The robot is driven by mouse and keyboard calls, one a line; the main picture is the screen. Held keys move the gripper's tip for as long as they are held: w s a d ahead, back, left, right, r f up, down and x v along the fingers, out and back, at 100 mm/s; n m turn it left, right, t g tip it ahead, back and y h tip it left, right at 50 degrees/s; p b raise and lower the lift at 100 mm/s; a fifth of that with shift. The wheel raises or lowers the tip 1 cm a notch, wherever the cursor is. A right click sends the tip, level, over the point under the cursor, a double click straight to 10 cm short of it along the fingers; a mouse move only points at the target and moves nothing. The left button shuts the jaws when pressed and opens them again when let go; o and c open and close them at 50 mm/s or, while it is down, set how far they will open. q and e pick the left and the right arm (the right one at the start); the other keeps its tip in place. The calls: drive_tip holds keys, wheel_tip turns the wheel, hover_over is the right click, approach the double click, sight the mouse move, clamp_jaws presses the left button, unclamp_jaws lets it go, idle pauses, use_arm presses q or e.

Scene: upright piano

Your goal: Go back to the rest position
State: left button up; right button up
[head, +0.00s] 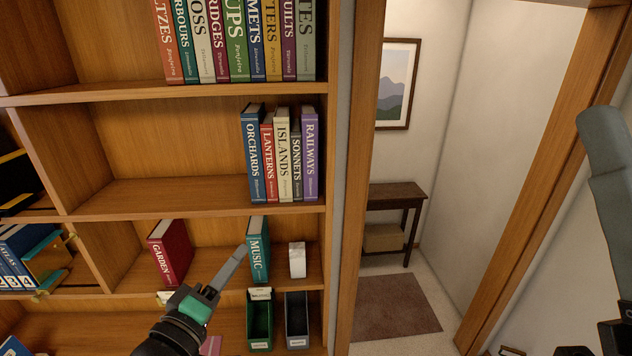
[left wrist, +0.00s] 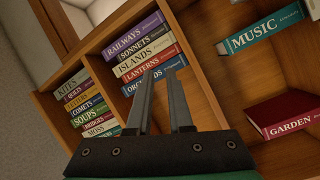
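My left gripper (head: 240,256) reaches in from the bottom left in the head view, in front of the shelf with the teal MUSIC book (head: 258,250). In the left wrist view its two dark fingers (left wrist: 160,78) stand a little apart with nothing between them. The MUSIC book stands upright, and the finger overlaps its left edge in the head view; I cannot tell whether they touch. In the wrist view the book (left wrist: 262,28) is clear of the fingers.
The bookcase holds a red GARDEN book (head: 170,252), a white object (head: 297,260), a green bin (head: 259,325), a dark bin (head: 297,322) and rows of books above. A doorway with a console table (head: 395,196) lies to the right. A wooden door frame (head: 535,170) is near my right arm.

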use_arm(q)
drive_tip(key=s+r+m+t, duration=0.2)
drive_tip(key=s+r, duration=0.1)
drive_tip(key=r, duration=0.5)
drive_tip(key=s+r+m+t, duration=0.2)
drive_tip(key=s+r, duration=0.1)
drive_tip(key=r, duration=0.4)
drive_tip(key=s+a+r+m+t+y, duration=0.3)
drive_tip(key=s+r+m+t, duration=0.2)
drive_tip(key=s+r, duration=0.8)
drive_tip(key=shift+s+a+m+t, duration=0.4)
drive_tip(key=shift+s+m, duration=0.1)
drive_tip(key=shift+s, duration=0.2)
